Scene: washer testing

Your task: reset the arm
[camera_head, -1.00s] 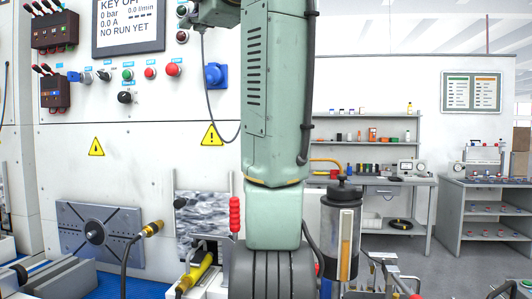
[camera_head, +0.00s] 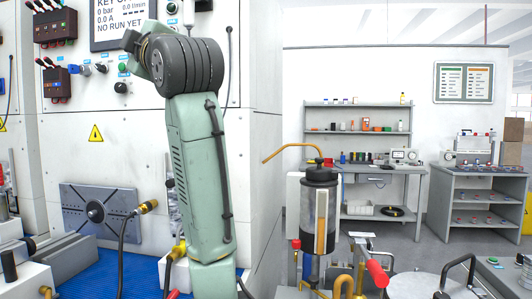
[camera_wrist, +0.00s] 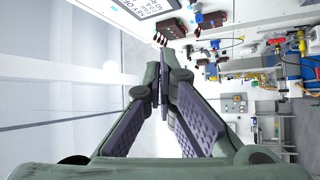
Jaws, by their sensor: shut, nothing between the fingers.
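My arm stands in front of the test panel in the head view, its green link rising to a dark ribbed joint near the display screen (camera_head: 120,20). The gripper end of my arm does not show in the head view. In the wrist view my gripper (camera_wrist: 158,100) is shut and empty, its dark padded fingers meeting at the tips. The panel shows sideways beyond the fingers.
The white panel (camera_head: 70,150) carries switches and a grey plate (camera_head: 100,215). A black-topped cylinder (camera_head: 319,205) and a red-handled lever (camera_head: 377,273) stand right of my arm. A workbench (camera_head: 382,170) and shelves (camera_head: 357,118) lie further back.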

